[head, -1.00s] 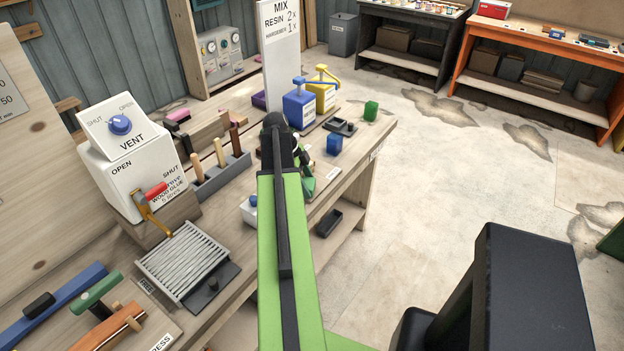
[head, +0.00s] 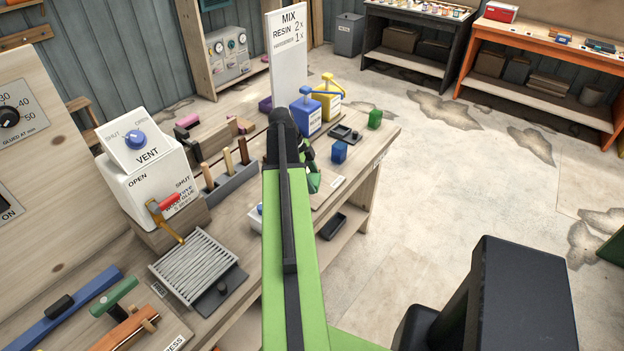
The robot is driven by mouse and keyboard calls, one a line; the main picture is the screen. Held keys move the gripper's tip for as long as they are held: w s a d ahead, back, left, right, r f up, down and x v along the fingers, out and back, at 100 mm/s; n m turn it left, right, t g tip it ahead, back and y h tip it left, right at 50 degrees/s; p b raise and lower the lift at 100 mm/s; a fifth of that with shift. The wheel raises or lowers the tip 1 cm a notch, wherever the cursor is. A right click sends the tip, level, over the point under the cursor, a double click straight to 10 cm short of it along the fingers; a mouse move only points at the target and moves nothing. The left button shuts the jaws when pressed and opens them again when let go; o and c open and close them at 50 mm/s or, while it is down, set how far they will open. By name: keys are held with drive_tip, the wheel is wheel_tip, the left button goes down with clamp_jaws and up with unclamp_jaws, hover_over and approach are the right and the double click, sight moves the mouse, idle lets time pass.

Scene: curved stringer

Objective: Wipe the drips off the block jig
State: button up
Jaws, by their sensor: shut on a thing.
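My gripper (head: 309,155) is over the right part of the workbench, mostly hidden behind my green arm. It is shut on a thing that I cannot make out. A small green piece (head: 314,183) shows just below it; I cannot tell whether this is the held thing or part of my arm. A blue block (head: 339,152) stands right of the gripper, apart from it. A small dark tray (head: 345,133) lies behind that block, and a green block (head: 375,119) stands near the bench's far right edge. I cannot tell which thing is the block jig, and no drips can be made out.
Blue (head: 306,112) and yellow (head: 327,101) pump containers stand behind the gripper, before the MIX sign (head: 287,50). A tool rack (head: 230,180), the white vent box (head: 150,180) and a ribbed plate (head: 192,266) lie left of my arm.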

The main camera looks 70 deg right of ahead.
drive_tip(key=shift+f, duration=0.1)
wheel_tip(320, 180, up, 3)
drive_tip(key=p, duration=0.3)
idle(0.3)
